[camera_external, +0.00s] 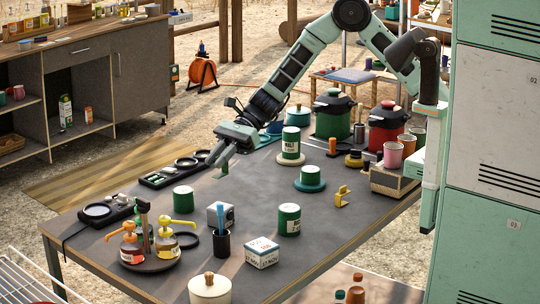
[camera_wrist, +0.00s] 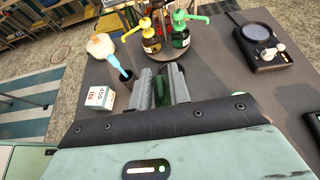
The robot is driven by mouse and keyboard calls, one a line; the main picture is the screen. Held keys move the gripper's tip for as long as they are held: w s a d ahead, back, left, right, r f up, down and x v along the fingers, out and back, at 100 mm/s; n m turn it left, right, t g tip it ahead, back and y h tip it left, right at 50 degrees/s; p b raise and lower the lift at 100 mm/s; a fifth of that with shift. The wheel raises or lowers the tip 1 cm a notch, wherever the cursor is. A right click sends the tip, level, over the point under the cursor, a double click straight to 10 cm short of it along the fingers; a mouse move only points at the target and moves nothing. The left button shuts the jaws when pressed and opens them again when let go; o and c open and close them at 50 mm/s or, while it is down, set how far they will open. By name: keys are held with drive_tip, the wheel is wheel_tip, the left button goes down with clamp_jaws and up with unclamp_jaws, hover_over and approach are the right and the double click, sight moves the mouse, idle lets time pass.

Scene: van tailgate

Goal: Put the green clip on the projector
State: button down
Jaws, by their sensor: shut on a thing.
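My gripper (camera_external: 217,165) hangs above the table's far left part, fingers pointing down. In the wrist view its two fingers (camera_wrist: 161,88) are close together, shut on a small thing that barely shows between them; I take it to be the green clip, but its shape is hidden. No other green clip is clear to me on the table. A small grey cube with a round dark front (camera_external: 220,214), which looks like the projector, stands on the table nearer the camera, below my gripper in the picture and apart from it.
Green tins (camera_external: 183,198) (camera_external: 289,220) stand on both sides. Black devices (camera_external: 97,211) line the far left edge.

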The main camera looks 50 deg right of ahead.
wheel_tip(320, 180, down, 8)
drive_tip(key=shift+f, duration=0.1)
idle(0.4)
drive_tip(key=shift+f, duration=0.1)
drive_tip(key=shift+f, duration=0.15)
drive_tip(key=c, duration=1.3)
unclamp_jaws()
